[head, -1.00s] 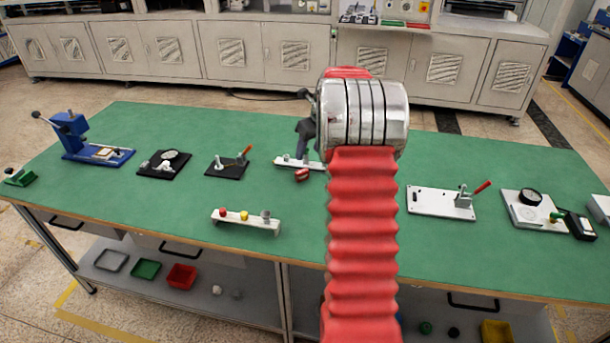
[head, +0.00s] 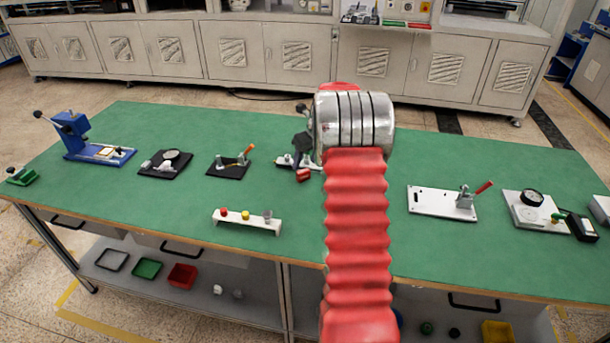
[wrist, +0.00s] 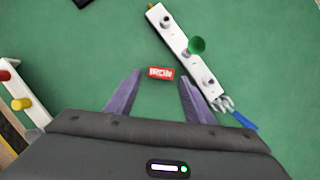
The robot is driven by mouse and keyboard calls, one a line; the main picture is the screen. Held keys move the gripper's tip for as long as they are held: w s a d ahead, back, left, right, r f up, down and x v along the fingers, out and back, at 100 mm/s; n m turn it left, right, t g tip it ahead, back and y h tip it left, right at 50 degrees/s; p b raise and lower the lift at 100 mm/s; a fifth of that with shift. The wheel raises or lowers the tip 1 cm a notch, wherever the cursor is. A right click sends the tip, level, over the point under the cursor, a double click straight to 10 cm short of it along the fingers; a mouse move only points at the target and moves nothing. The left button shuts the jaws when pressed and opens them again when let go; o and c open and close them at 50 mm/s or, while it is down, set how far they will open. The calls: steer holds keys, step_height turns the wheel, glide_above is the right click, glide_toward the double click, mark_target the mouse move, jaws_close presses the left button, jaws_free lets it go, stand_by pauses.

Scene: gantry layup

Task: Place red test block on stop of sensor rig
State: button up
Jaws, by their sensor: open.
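The red test block (wrist: 160,72), marked IRON, shows between the fingertips of my gripper (wrist: 159,81) in the wrist view, with green surface visible on both sides of it. In the head view the block (head: 303,174) shows just below my dark gripper (head: 303,150). My gripper is open and holds nothing. A narrow white rig (wrist: 174,32) with posts, a green knob and a blue-tipped end lies just right of the block. I take it for the sensor rig. In the head view my gripper and arm partly hide it (head: 285,162). I cannot make out its stop for certain.
A white bar (head: 230,222) with red and yellow knobs stands nearer the front edge. Two black fixtures (head: 166,166) (head: 222,169) and a blue press (head: 90,150) are on the left. A white clamp plate (head: 430,201) and a gauge plate (head: 520,207) are on the right.

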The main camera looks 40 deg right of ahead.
mark_target(303, 171)
steer(key=shift+x, duration=1.1)
steer(key=shift+f, duration=0.1)
steer(key=shift+x, duration=2.55)
steer(key=shift+s+d, duration=0.1)
steer(key=shift+s, duration=0.1)
steer(key=shift+c, duration=0.2)
steer(key=c, duration=1.1)
step_height(303, 171, up, 10)
steer(key=shift+r, duration=0.1)
